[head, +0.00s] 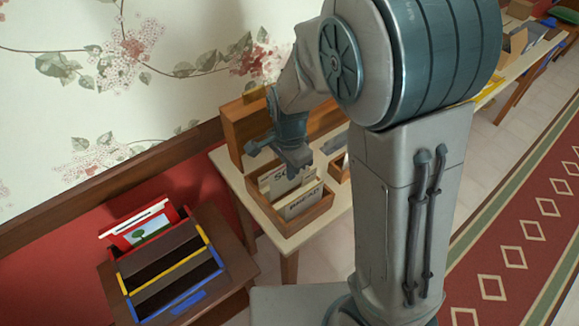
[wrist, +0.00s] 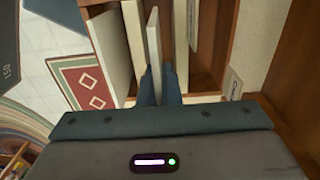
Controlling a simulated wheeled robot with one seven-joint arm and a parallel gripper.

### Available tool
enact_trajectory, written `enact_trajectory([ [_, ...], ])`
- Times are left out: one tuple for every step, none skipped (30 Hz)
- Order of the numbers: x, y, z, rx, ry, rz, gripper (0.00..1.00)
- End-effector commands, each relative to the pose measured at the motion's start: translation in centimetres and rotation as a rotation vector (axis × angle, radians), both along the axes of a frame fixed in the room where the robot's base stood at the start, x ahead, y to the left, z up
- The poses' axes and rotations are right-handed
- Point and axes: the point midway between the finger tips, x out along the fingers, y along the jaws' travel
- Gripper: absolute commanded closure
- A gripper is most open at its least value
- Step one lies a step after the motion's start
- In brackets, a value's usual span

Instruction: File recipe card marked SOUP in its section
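A wooden box (head: 318,208) stands on the pale table, with cream section dividers upright in it. The front divider (head: 301,204) reads BREAD. Behind it a cream panel (head: 281,188) shows the letters SO; my gripper hides the rest. My gripper (head: 291,166) points down at the back of this box. In the wrist view, my gripper (wrist: 160,88) has its fingers close together on a thin pale card (wrist: 153,42), with cream dividers (wrist: 108,52) on either side. The card's writing faces away, so I cannot read it there.
A wooden upright board (head: 245,125) stands behind the box. A second small wooden box (head: 338,170) is to the right, partly behind my arm. A dark stand with a colourful rack (head: 165,265) is at lower left. A red patterned rug (head: 520,240) covers the floor at right.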

Motion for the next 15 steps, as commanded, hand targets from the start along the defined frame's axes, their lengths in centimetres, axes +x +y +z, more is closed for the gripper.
enact_trajectory([
  [0.0, 0.0, -0.6, 0.000, 0.000, 0.000, 1.00],
  [0.0, 0.0, -0.8, 0.000, 0.000, 0.000, 1.00],
  [0.0, 0.0, -1.0, 0.000, 0.000, 0.000, 1.00],
  [0.0, 0.0, -1.2, 0.000, 0.000, 0.000, 1.00],
  [0.0, 0.0, -1.4, 0.000, 0.000, 0.000, 1.00],
  [0.0, 0.0, -1.6, 0.000, 0.000, 0.000, 1.00],
  [0.0, 0.0, -1.8, 0.000, 0.000, 0.000, 1.00],
  [0.0, 0.0, -1.9, 0.000, 0.000, 0.000, 1.00],
  [0.0, 0.0, -2.2, -0.001, 0.001, 0.000, 1.00],
  [0.0, 0.0, -2.4, -0.001, 0.001, 0.000, 1.00],
  [0.0, 0.0, -2.5, -0.001, 0.001, -0.001, 1.00],
  [0.0, 0.0, -2.8, -0.001, 0.001, -0.001, 1.00],
  [0.0, 0.0, -3.0, 0.000, 0.000, -0.001, 1.00],
  [0.0, 0.0, -3.1, 0.000, 0.000, -0.001, 1.00],
  [0.0, 0.0, -3.3, 0.000, 0.000, -0.001, 1.00],
])
